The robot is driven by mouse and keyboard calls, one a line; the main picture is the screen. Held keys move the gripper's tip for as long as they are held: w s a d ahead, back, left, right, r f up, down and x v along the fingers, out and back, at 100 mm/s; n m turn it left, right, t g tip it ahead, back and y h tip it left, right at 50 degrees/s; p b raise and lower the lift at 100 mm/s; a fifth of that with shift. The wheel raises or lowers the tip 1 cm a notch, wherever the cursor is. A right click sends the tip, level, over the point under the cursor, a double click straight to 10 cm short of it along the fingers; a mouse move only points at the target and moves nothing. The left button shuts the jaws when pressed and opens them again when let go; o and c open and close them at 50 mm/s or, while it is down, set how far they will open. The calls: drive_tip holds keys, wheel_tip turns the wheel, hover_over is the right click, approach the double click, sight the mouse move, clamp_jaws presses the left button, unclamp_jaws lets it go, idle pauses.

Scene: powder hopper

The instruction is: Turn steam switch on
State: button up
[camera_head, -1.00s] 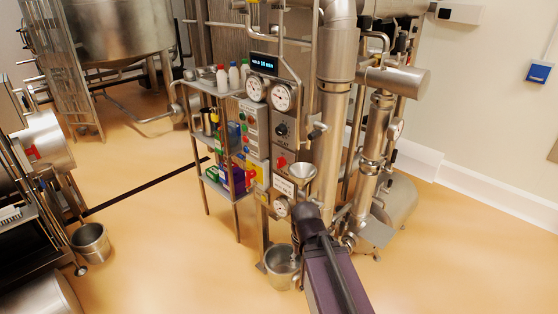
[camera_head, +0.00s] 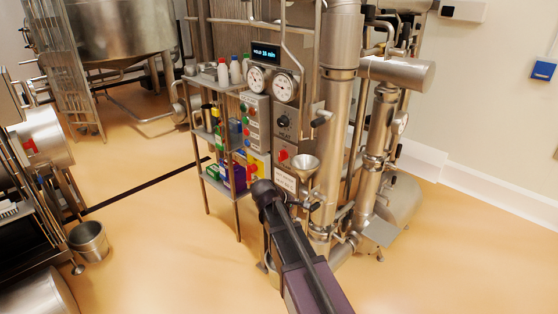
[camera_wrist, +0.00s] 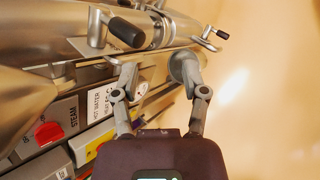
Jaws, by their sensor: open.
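The steam switch is a red knob (camera_wrist: 47,132) on a grey box marked STEAM at the lower left of the wrist view. In the head view the red knob (camera_head: 283,155) sits on the upright panel, below a black dial. A white plate marked HOT WATER (camera_wrist: 97,106) is beside it. My gripper (camera_wrist: 158,76) is open, its two fingers spread over metal pipework. It is off to the right of the red knob in the wrist view, apart from it. In the head view my dark arm end hides the gripper.
Black-handled valves (camera_wrist: 127,31) lie beyond my fingers. The floor right of the machine is clear.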

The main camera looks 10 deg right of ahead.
drive_tip(key=w+a+r+n+t+h+b, duration=0.2)
drive_tip(key=w+a+n, duration=0.15)
drive_tip(key=w, duration=0.25)
drive_tip(key=w+a+r+n+t+h+b, duration=0.1)
drive_tip(key=w+a+n+t+h, duration=0.1)
drive_tip(key=w+n, duration=0.3)
drive_tip(key=n+t+h+b, duration=0.3)
drive_tip(key=n+t, duration=0.1)
drive_tip(key=n, duration=0.2)
approach(279, 153)
drive_tip(key=v, duration=0.3)
drive_tip(key=shift+s+a+r, duration=0.15)
drive_tip(key=shift+r, duration=0.25)
drive_tip(key=x, duration=1.3)
drive_tip(key=shift+w+d+f, duration=0.2)
drive_tip(key=shift+d+f, duration=0.2)
clamp_jaws()
